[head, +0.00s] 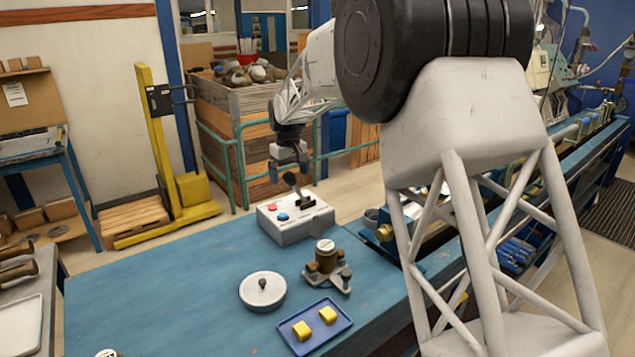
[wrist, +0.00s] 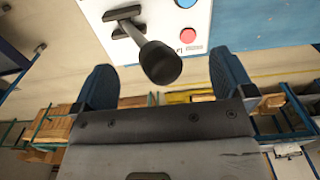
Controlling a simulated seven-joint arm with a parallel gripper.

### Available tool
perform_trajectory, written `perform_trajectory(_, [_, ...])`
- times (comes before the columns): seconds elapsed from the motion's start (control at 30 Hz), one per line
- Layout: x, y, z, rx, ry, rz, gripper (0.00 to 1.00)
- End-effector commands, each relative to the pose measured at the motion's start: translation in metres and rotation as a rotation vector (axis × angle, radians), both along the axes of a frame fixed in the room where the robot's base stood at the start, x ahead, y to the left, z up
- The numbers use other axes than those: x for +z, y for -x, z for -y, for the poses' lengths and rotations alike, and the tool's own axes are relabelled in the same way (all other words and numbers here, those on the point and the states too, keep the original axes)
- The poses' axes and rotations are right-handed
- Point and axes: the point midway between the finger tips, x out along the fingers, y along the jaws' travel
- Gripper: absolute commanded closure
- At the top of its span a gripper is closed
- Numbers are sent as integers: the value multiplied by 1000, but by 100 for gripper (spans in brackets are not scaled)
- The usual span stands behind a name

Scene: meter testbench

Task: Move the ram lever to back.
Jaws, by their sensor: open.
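The ram lever (head: 291,182) is a dark lever with a black knob on a light grey control box (head: 298,228). It leans up and to the left in the head view. In the wrist view the lever's knob (wrist: 160,64) shows large, between my two blue fingers, with its shaft running to a slot in the box panel (wrist: 150,22). My gripper (head: 288,160) is open and empty, close above the lever in the head view. It also shows in the wrist view (wrist: 164,82), fingers apart on either side of the knob. I see no contact with it.
The box has a red button (head: 272,209) and a blue button (head: 283,217). On the blue bench (head: 180,290) stand a round white dial (head: 262,292), a brass meter fixture (head: 326,262) and a blue tray (head: 315,327) with yellow blocks. The bench's left part is clear.

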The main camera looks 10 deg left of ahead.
Motion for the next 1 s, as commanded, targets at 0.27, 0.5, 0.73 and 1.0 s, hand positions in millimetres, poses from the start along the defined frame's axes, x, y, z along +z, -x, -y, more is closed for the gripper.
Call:
perform_trajectory(0.27, [12,0,0,0,-1,1,0])
perform_trajectory(0.5, [20,0,0,0,0,0,0])
perform_trajectory(0.73, [22,0,0,0,1,-1,0])
perform_trajectory(1.0, [23,0,0,0,0,0,0])
